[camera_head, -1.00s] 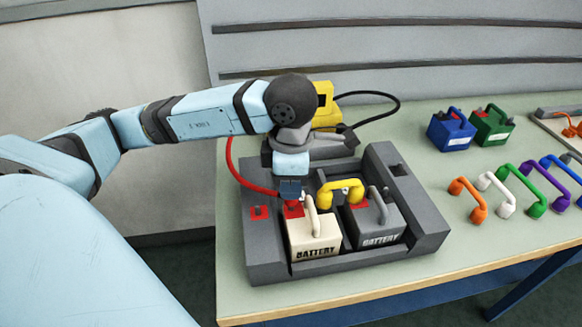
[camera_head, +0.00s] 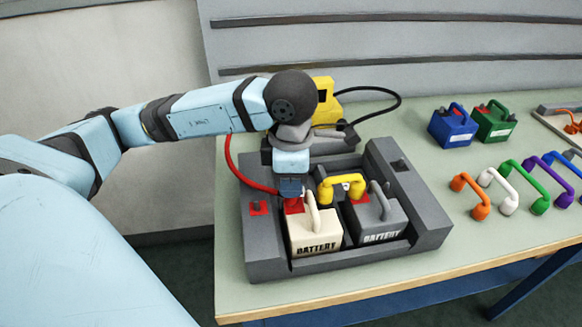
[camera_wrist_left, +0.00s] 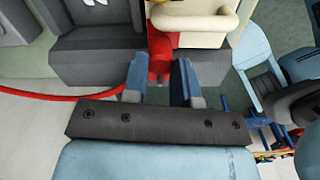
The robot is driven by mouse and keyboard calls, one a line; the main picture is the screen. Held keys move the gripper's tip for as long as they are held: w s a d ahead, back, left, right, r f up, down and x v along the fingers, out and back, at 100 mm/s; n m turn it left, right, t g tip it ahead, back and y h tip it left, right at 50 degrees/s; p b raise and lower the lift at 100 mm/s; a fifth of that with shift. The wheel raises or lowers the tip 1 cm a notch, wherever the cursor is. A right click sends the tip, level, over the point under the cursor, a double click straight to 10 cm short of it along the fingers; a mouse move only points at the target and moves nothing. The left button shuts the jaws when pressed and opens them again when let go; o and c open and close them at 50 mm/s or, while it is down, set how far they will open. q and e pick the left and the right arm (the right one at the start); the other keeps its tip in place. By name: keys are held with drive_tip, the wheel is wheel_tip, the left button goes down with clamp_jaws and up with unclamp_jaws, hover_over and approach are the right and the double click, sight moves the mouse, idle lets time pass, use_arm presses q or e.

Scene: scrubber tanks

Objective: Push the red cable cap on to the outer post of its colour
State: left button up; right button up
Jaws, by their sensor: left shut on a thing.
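My left gripper (camera_head: 291,195) is shut on the red cable cap, at the outer rear corner of the white battery (camera_head: 313,236). In the left wrist view the red cap (camera_wrist_left: 160,58) is between the two blue fingers (camera_wrist_left: 160,84). The red cable (camera_head: 237,172) curves from the cap behind my arm. A red patch (camera_head: 293,205) shows on the white battery below the fingertips. The post there is hidden, so I cannot tell how far the cap is on it. My right gripper is not in view.
The grey tray (camera_head: 262,256) holds the white and dark grey (camera_head: 381,222) batteries, joined by a yellow link (camera_head: 341,184). A yellow charger (camera_head: 324,98) with a black cable (camera_head: 398,98) is behind. Blue (camera_head: 452,128) and green (camera_head: 494,122) batteries and several coloured links stand right.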

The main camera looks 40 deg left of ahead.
use_arm(q)
drive_tip(key=shift+f+b, duration=0.5)
drive_tip(key=shift+f, duration=0.1)
drive_tip(key=o, duration=1.4)
drive_tip(key=shift+r, duration=0.2)
wheel_tip(320, 180, up, 8)
drive_tip(key=p, duration=0.5)
drive_tip(key=shift+f, duration=0.2)
drive_tip(key=shift+r, duration=0.4)
drive_tip(key=shift+f, duration=0.1)
